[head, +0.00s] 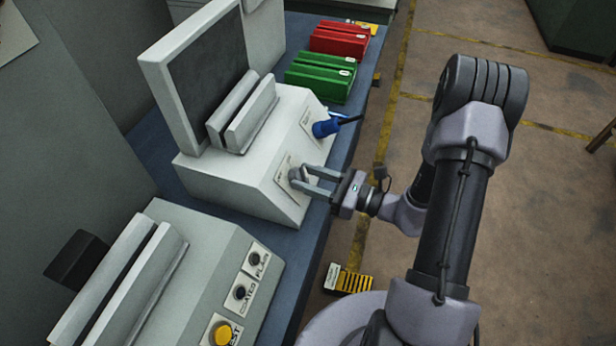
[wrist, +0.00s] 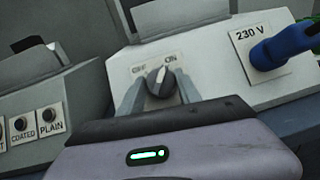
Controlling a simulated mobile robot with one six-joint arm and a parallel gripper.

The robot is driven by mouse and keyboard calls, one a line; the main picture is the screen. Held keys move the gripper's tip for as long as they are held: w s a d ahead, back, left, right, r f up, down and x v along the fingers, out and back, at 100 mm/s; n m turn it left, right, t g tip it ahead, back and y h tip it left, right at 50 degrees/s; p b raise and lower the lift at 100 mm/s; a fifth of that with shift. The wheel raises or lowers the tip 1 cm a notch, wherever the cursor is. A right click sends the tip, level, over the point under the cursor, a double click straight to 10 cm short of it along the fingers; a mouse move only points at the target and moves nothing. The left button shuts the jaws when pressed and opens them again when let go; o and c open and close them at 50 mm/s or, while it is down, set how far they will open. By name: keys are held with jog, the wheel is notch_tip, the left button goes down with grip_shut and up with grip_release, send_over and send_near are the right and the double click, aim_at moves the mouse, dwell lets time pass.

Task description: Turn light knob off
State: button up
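The light knob (wrist: 160,84) is a dark round knob with a white pointer mark, on the sloped front of a white box. In the wrist view the mark points up, leaning slightly right, between OFF on the left and ON on the right. The knob's label plate (head: 285,182) shows in the head view. My gripper (head: 301,177) is at the knob; its two fingers are spread apart. In the wrist view the fingers (wrist: 159,92) flank the knob left and right. I cannot tell whether they touch it.
A blue plug (wrist: 283,46) sits by the 230 V label, right of the knob. Another white box with a yellow button (head: 222,333) and dark buttons stands nearer. Green (head: 320,76) and red (head: 340,40) blocks lie at the table's far end.

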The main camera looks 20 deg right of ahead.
grip_shut()
jog(key=shift+f, duration=0.1)
jog(key=n+g+b, duration=0.1)
jog(key=n, duration=0.1)
jog(key=n+g+y+b, duration=0.1)
jog(key=n, duration=0.1)
jog(key=shift+w+d+f+y, duration=0.1)
jog(key=shift+y, duration=0.2)
jog(key=n+g+y+b, duration=0.1)
jog(key=n+g, duration=0.2)
jog(key=n, duration=0.2)
jog(key=shift+w+d+b, duration=0.1)
jog(key=shift+b, duration=0.2)
jog(key=n+g, duration=0.2)
jog(key=n, duration=0.1)
jog(key=n+g, duration=0.1)
jog(key=shift+w+r+n, duration=0.15)
jog(key=shift+r+n, duration=0.1)
jog(key=shift+n, duration=0.15)
jog(key=shift+w+r+n+g+h, duration=0.1)
jog(key=shift+n+g+h, duration=0.4)
jog(key=shift+n+g, duration=1.3)
jog(key=shift+n+t, duration=0.3)
jog(key=shift+n, duration=0.2)
